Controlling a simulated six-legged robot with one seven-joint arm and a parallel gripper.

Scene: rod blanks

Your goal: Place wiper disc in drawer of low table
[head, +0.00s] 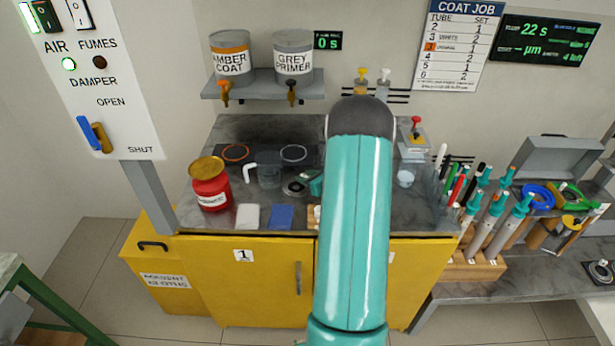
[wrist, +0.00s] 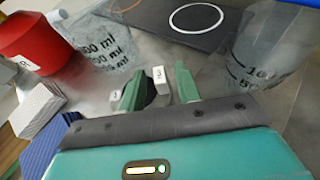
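My gripper (wrist: 158,90) has two green fingers that stand apart over the grey worktop. A dark, partly hidden piece (wrist: 149,94) and small white numbered tags (wrist: 159,77) show between and beside the fingers. I cannot tell whether the fingers touch them. A green-legged low table (head: 12,270) shows only in part at the left edge. Its drawer cannot be made out.
A red can (head: 211,188), a clear beaker (head: 269,176), a white cloth (head: 248,217) and a blue cloth (head: 280,217) crowd the worktop (head: 228,135). A clear cup (wrist: 268,55) stands to the right. The yellow cabinet (head: 215,285) is below. Open floor (head: 90,280) lies between cabinet and low table.

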